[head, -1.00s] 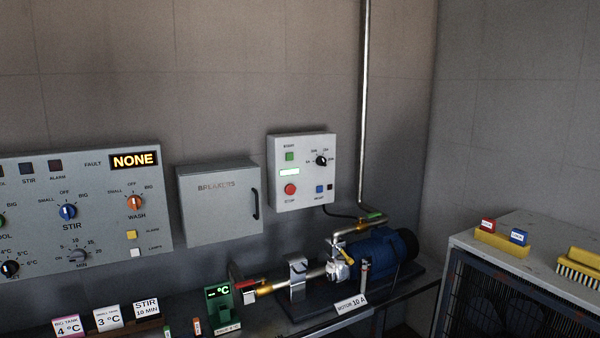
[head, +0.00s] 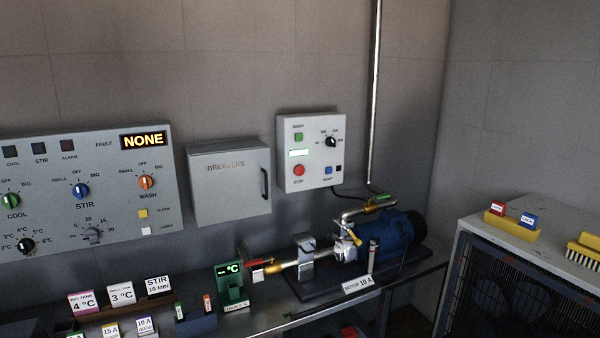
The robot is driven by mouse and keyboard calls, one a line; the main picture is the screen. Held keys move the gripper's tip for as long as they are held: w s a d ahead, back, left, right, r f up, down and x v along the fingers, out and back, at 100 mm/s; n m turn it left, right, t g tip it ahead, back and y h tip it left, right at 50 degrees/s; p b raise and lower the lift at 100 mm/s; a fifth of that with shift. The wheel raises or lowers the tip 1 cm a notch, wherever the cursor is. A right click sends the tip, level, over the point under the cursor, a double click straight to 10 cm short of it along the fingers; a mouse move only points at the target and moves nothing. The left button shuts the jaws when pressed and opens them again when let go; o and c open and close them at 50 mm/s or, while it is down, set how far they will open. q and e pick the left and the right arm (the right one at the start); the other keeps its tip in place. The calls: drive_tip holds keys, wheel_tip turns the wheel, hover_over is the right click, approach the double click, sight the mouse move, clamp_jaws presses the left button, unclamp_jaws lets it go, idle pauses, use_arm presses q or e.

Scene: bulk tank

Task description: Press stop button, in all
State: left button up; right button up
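The red round stop button (head: 299,170) sits at the lower left of a light grey control box (head: 312,152) on the back wall, with a STOP label under it. Above it are a lit pale display (head: 299,153) and a green button (head: 299,137). A black knob (head: 331,142) is at the upper right, and a blue button (head: 328,170) and a small dark square (head: 339,168) are at the lower right. Neither of my grippers shows in the head view, and nothing covers the stop button.
A closed breaker cabinet (head: 228,183) hangs left of the box. A knob panel (head: 85,190) reading NONE is further left. Below stand a blue motor (head: 390,236) with pipes, a green thermometer stand (head: 232,286) and label cards (head: 120,294). A grey unit (head: 520,262) stands at right.

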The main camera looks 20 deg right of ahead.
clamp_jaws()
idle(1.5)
